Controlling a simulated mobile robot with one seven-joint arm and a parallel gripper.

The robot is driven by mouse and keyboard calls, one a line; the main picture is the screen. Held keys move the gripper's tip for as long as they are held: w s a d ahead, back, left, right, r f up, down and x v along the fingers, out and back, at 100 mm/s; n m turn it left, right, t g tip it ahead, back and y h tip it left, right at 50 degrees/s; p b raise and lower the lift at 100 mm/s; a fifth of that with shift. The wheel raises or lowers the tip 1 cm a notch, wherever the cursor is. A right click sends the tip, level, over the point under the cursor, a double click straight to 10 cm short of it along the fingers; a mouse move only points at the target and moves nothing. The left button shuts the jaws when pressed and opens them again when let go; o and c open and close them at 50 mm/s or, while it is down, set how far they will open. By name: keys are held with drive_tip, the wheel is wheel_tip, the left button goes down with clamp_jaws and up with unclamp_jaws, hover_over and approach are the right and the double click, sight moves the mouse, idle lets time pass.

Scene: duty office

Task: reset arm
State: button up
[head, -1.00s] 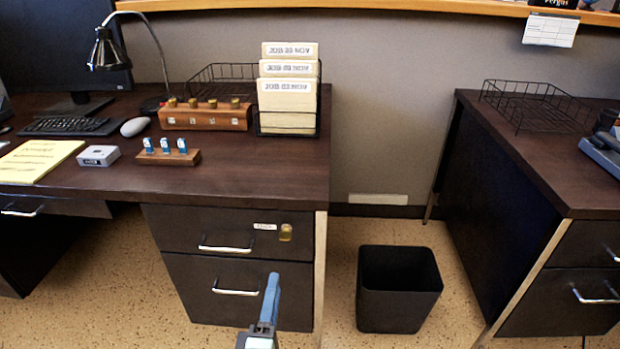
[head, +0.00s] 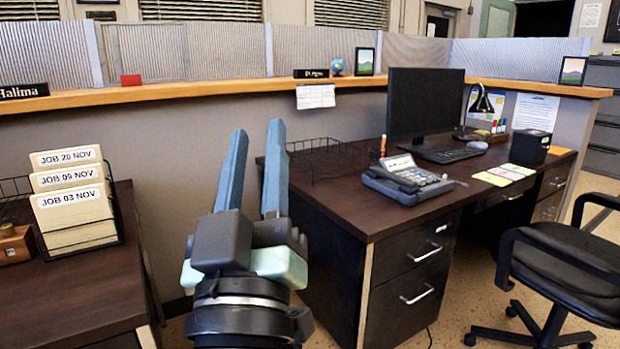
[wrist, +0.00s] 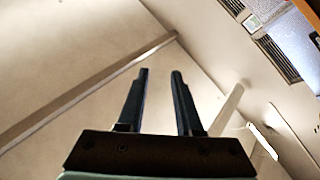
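My gripper (head: 256,165) is raised upright in the head view, in front of the grey partition between the two desks. Its two blue fingers stand apart with nothing between them. In the wrist view my gripper (wrist: 160,95) also shows two separate dark fingers with an empty gap. It touches nothing that I can see. The wrist camera looks up at a pale ceiling (wrist: 80,50) with a beam across it.
The left desk (head: 90,290) bears a wire rack with folders (head: 75,215). The right desk (head: 340,215) bears a phone (head: 405,180), a wire tray (head: 325,165) and a monitor (head: 425,105). A black chair (head: 565,260) stands at right. A wooden ledge (head: 220,90) runs behind.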

drive_tip(key=s+d+r+m+t+p, duration=0.1)
drive_tip(key=s+d+r+m, duration=0.2)
drive_tip(key=r, duration=0.4)
drive_tip(key=s+d+r+m+t+p, duration=0.1)
drive_tip(key=s+d+r+m+t, duration=0.1)
drive_tip(key=s+r, duration=0.4)
wheel_tip(320, 180, up, 33)
drive_tip(key=p, duration=3.3)
drive_tip(key=shift+w+f+n+h, duration=0.15)
drive_tip(key=shift+w+n+h, duration=0.15)
drive_tip(key=shift+h, duration=0.1)
